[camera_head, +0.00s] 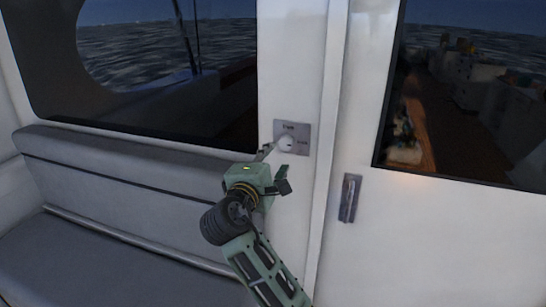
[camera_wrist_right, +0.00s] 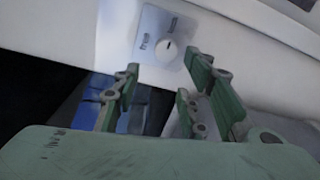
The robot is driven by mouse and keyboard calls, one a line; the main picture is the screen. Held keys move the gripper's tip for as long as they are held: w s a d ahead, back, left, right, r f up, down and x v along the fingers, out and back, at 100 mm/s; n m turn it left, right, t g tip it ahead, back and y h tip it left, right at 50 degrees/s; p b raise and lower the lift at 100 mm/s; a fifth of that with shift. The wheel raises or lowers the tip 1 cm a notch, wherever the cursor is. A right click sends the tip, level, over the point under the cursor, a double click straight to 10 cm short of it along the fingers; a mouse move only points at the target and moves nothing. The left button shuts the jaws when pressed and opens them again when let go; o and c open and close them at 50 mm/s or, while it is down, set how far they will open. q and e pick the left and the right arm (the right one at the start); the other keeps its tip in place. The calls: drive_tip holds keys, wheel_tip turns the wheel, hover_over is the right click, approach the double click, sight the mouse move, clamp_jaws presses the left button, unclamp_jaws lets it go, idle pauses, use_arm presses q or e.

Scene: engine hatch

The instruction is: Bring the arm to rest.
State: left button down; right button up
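My right gripper (camera_head: 273,165) is raised in front of the white wall post, just below and left of a round white knob (camera_head: 286,144) on a grey plate (camera_head: 304,133). In the right wrist view the gripper (camera_wrist_right: 160,85) has its two green fingers apart with nothing between them. The knob (camera_wrist_right: 167,52) shows there beyond the fingertips, on its plate (camera_wrist_right: 149,31). A gap to the knob seems to show in the wrist view, but contact cannot be judged surely. My left gripper is not in view.
A grey padded bench (camera_head: 110,255) runs along the left wall under a dark window (camera_head: 150,60). A white door (camera_head: 430,240) with a dark handle (camera_head: 349,198) and a window stands on the right. The space in front of the door looks clear.

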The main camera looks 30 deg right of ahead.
idle(0.4)
drive_tip(key=s+a+f+m+g+y, duration=0.25)
drive_tip(key=s+f, duration=0.35)
drive_tip(key=f, duration=0.5)
drive_tip(key=s+a+f+m+g+y, duration=0.1)
drive_tip(key=s+f+y, duration=0.4)
drive_tip(key=f, duration=0.7)
drive_tip(key=s+a+f+m+g+y, duration=0.2)
drive_tip(key=s+a+f, duration=0.15)
drive_tip(key=s, duration=0.45)
drive_tip(key=s+a+f+m+g+y, duration=0.1)
drive_tip(key=s+a+f+y, duration=0.2)
drive_tip(key=s, duration=0.5)
drive_tip(key=s+a+f+m+g+y, duration=0.1)
drive_tip(key=s+a+f+m+g, duration=0.2)
drive_tip(key=s, duration=0.5)
wheel_tip(320, 180, down, 27)
drive_tip(key=s+n, duration=0.1)
drive_tip(key=n, duration=0.1)
drive_tip(key=s+d+f+g, duration=0.1)
drive_tip(key=s+d+f, duration=0.1)
drive_tip(key=s+f, duration=1.5)
drive_tip(key=shift+s+d, duration=0.2)
drive_tip(key=shift+d, duration=0.2)
